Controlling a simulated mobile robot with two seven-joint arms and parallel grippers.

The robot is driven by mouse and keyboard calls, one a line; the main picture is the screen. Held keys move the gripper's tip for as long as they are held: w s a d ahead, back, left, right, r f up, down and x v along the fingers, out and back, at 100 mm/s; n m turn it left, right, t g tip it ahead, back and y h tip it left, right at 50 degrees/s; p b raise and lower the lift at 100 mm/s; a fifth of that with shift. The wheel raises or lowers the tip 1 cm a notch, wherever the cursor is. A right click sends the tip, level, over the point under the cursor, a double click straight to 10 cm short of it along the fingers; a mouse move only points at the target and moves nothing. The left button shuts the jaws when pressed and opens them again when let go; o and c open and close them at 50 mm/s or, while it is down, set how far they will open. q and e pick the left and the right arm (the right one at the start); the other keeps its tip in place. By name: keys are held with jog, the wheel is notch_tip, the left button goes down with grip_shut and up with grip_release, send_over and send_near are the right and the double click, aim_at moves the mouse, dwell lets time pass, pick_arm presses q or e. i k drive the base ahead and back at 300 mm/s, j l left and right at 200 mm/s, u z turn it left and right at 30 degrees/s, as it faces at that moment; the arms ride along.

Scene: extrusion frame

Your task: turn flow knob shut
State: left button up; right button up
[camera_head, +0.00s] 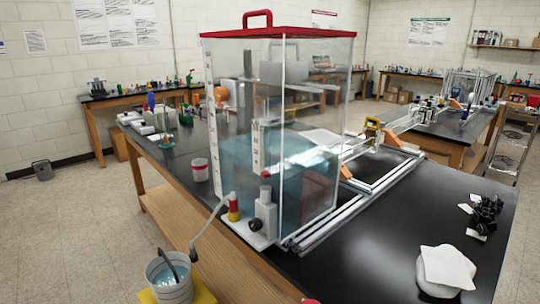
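A clear tank (345,90) with a red lid and handle stands on the black bench and is partly filled with bluish water. Neither of my grippers is in view.
The bucket holds water and stands low on a yellow support (205,294). A red-and-white cup (200,169) is on the bench left of the tank. Aluminium rails (345,212) run along the tank's right side. A white cloth (446,268) and dark clutter (486,212) lie at right.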

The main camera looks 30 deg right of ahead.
aim_at(255, 224)
jog(key=z, duration=1.6)
jog(key=i+l, duration=0.35)
jog(key=l, duration=0.2)
